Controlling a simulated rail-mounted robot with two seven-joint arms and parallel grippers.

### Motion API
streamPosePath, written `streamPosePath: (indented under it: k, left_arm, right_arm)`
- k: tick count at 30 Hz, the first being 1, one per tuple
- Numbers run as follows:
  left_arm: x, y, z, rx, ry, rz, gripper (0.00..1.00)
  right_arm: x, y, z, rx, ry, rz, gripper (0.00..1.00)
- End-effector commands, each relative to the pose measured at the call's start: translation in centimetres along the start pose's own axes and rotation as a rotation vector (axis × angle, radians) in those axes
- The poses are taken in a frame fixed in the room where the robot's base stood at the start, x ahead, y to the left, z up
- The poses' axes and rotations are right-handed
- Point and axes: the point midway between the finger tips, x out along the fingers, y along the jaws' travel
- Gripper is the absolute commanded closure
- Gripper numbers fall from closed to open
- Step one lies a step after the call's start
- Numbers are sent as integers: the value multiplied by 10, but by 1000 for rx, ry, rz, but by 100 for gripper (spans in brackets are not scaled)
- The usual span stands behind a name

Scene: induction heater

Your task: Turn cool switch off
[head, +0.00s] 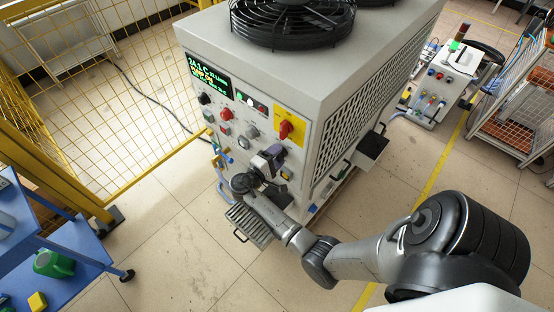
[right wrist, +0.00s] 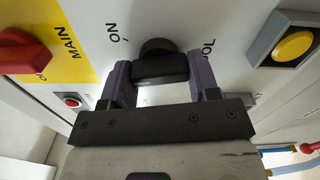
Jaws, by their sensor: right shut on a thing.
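The induction heater (head: 330,62) is a tall grey cabinet with a control panel on its front. In the right wrist view, the cool switch (right wrist: 158,46) is a black rotary knob with "ON" printed to one side and a partly hidden label ending in "OL" on the other. My right gripper (right wrist: 160,70) is shut on this knob, with one purple finger on each side. In the head view, my right gripper (head: 267,163) is at the lower part of the panel and hides the knob. My left gripper is not in view.
A red main switch (head: 285,129) on a yellow plate sits above my gripper. A yellow button (right wrist: 292,46) and a small red button (right wrist: 71,100) are close by. A yellow mesh fence (head: 135,110) and a blue cart (head: 60,245) stand to the left.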

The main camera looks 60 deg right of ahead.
Motion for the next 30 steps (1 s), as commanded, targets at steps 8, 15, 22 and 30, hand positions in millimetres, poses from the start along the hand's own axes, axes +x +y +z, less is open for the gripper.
streamPosePath:
  k: [8, 15, 22, 30]
  left_arm:
    - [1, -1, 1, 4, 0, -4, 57]
    - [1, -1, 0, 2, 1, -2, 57]
    - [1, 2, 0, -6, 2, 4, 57]
    - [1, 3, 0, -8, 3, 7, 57]
  right_arm:
    - [0, 0, 0, 22, 1, -1, 68]
    - [0, 0, 0, 21, 1, -1, 28]
    - [0, 0, 0, 21, 1, -1, 19]
    - [-14, 0, 0, 21, 3, -2, 19]
